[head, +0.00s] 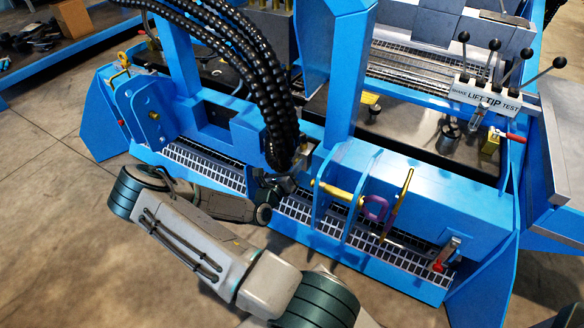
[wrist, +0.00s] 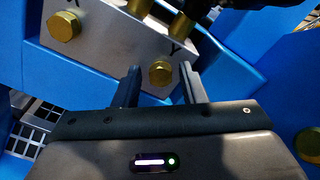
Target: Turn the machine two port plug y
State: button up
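The two port plug Y (wrist: 161,73) is a brass hex plug in the grey metal block (wrist: 110,45), just below the letter Y in the wrist view. My gripper (wrist: 160,76) is open, with one finger on each side of plug Y in the picture. Gaps show between the plug and both fingers, and I cannot tell how far the tips are from the block. In the head view the plugs are hidden near the end of my arm, by the black hoses (head: 270,100).
Brass fittings (wrist: 183,24) stand above plug Y, close to the fingers. The blue machine frame (head: 420,190) surrounds the block. A yellow-handled pin (head: 340,192) and a purple ring (head: 375,208) are to the right of my arm. Open concrete floor (head: 60,240) lies at left.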

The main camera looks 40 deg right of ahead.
grip_shut()
jog(key=shift+r+m+p, duration=0.1)
jog(key=shift+m+p, duration=0.2)
jog(key=shift+p, duration=0.15)
jog(key=shift+s+r+m+p, duration=0.15)
jog(key=shift+m+p, duration=0.75)
jog(key=shift+p, duration=0.25)
jog(key=shift+s+d+f+m+p, duration=0.1)
jog(key=shift+m+p, duration=1.2)
jog(key=shift+m, duration=0.55)
jog(key=shift+s+a+f+m+p, duration=0.1)
jog(key=shift+m+p, duration=1.25)
jog(key=shift+m, duration=0.45)
jog(key=shift+s+d+f+m+p, duration=0.1)
jog(key=shift+m+p, duration=1.2)
jog(key=shift+m, duration=0.55)
